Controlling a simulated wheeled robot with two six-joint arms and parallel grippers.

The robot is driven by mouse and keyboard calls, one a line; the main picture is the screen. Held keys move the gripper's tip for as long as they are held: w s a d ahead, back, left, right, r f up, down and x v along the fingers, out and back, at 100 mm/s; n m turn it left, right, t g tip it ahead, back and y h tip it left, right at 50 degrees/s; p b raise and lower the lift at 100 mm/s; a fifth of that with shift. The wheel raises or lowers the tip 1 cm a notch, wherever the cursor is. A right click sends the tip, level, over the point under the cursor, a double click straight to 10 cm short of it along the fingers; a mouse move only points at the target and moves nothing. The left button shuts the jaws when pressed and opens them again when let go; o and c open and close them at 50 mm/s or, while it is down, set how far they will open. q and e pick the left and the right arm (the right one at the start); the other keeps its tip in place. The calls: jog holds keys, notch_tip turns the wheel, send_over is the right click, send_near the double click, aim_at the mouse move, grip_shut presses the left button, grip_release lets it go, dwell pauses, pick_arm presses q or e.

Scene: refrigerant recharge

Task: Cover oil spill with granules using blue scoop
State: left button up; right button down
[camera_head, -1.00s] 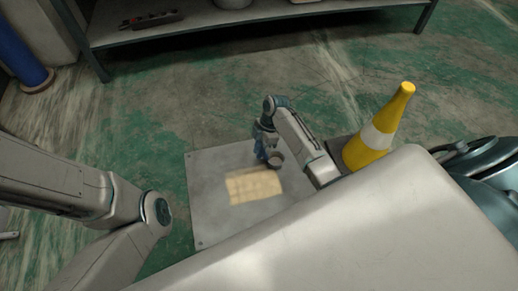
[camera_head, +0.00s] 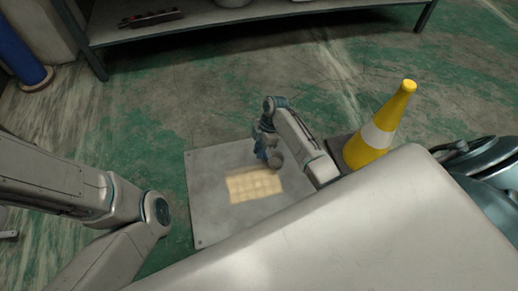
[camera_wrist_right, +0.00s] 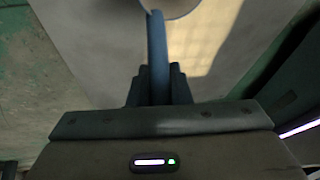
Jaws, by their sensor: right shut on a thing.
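My right gripper (camera_wrist_right: 158,88) is shut on the handle of the blue scoop (camera_wrist_right: 157,45), which points away from the jaws in the right wrist view. The scoop's round head (camera_wrist_right: 170,8) is cut off by the top edge there. In the head view, my right gripper (camera_head: 262,150) is low over the grey floor plate (camera_head: 215,215). A tan layer of granules (camera_head: 254,186) lies as a rough rectangle on the plate, just below the scoop in the picture. No dark oil shows there. My left arm comes in from the left; its gripper is out of view.
A yellow cone with a white band (camera_head: 381,128) stands on a dark base right of the plate, close to my right arm. A metal shelf (camera_head: 250,22) stands at the back. A blue cylinder (camera_head: 20,58) is at the far left. Green-grey floor is clear between.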

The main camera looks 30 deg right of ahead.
jog(key=shift+f, duration=0.35)
